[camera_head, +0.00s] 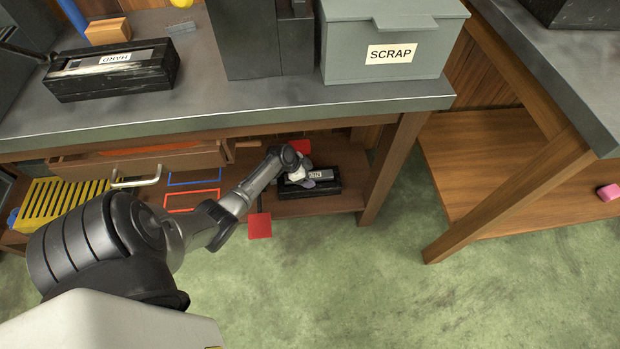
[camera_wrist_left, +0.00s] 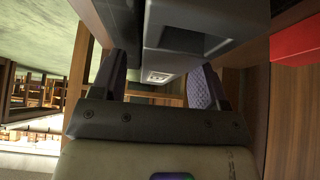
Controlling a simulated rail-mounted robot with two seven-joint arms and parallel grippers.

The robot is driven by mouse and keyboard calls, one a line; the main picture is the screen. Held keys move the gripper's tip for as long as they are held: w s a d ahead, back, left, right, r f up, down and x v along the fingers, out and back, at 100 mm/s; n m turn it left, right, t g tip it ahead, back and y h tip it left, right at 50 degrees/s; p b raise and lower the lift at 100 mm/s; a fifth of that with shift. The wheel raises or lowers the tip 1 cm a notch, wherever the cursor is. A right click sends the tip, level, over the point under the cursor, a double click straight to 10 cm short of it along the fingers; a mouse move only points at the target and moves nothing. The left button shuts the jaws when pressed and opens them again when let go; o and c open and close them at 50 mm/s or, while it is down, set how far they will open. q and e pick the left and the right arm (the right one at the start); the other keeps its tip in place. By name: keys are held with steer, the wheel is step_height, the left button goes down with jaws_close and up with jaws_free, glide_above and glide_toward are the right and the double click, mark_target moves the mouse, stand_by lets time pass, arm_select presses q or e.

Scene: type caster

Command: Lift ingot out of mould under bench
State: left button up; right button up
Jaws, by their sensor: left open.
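A black mould (camera_head: 328,186) with a pale labelled strip (camera_head: 318,174) on top sits on the shelf under the bench, at its right end. My left gripper (camera_head: 299,179) is over the near left part of this mould. In the left wrist view, my left gripper (camera_wrist_left: 163,88) is open, its two fingers apart. A dark block-like body (camera_wrist_left: 200,35) fills the top of that view, and a grey piece with a small pale label (camera_wrist_left: 158,77) shows between the fingers. I cannot tell ingot from mould there, or whether the fingers touch it. My right gripper is out of view.
The bench top (camera_head: 250,115) overhangs the shelf, with a leg (camera_head: 393,165) right of the mould. An open drawer (camera_head: 140,162) and yellow rack (camera_head: 62,203) are left. A SCRAP box (camera_head: 388,45) and another black mould (camera_head: 112,72) stand on top.

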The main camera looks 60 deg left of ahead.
arm_select(q)
jaws_close()
stand_by(0.5)
steer(key=shift+a+r, duration=0.1)
steer(key=shift+r, duration=0.1)
